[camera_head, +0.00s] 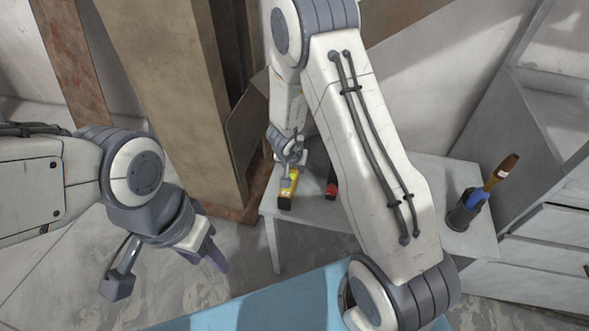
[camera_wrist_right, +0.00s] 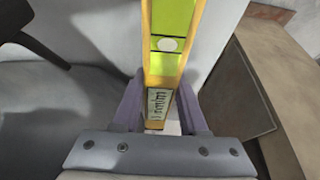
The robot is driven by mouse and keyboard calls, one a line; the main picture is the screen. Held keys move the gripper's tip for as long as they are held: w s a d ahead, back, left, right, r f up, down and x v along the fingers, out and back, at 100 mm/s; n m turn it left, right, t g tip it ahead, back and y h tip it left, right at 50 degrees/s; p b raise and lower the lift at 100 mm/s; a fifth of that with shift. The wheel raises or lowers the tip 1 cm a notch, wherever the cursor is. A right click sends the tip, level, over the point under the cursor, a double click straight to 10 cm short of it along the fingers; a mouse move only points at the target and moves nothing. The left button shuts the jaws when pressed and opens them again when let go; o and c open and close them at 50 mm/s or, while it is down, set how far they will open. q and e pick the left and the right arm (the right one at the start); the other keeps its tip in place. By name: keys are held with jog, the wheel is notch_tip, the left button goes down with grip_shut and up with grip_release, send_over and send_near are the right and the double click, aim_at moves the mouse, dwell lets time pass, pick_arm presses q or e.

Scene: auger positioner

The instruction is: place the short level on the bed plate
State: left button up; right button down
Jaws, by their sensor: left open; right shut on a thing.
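The short level, a yellow-green bar with dark ends (camera_head: 289,186), is in my right gripper (camera_head: 289,163) over the small white table. In the right wrist view the level (camera_wrist_right: 174,22) lies lengthwise between the two purple fingers of the right gripper (camera_wrist_right: 161,103), which are shut on it. I cannot tell whether the level touches the table top. My left gripper (camera_head: 168,268) is open and empty, low on the left above the floor. I cannot make out the bed plate for sure in either view.
The white table (camera_head: 318,213) also carries a red and black object (camera_head: 331,186), partly behind my right arm. A dark cup (camera_head: 461,214) with upright tools stands at its right end. A brown cabinet (camera_head: 175,90) stands left; a blue surface (camera_head: 265,302) lies in front.

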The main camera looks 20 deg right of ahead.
jog(key=shift+r, duration=0.2)
notch_tip(320, 180, up, 18)
jog(key=p, duration=1.5)
notch_tip(320, 180, up, 7)
jog(key=n+y+p, duration=0.3)
jog(key=n+p, duration=0.3)
jog(key=n, duration=0.1)
send_over(291, 173)
jog(key=shift+t, duration=0.4)
jog(key=shift+s+r, duration=0.25)
jog(key=shift+s, duration=0.45)
jog(key=shift+s+r, duration=0.3)
jog(key=shift+s, duration=0.4)
jog(key=shift+s+r, duration=0.25)
jog(key=shift+s, duration=0.45)
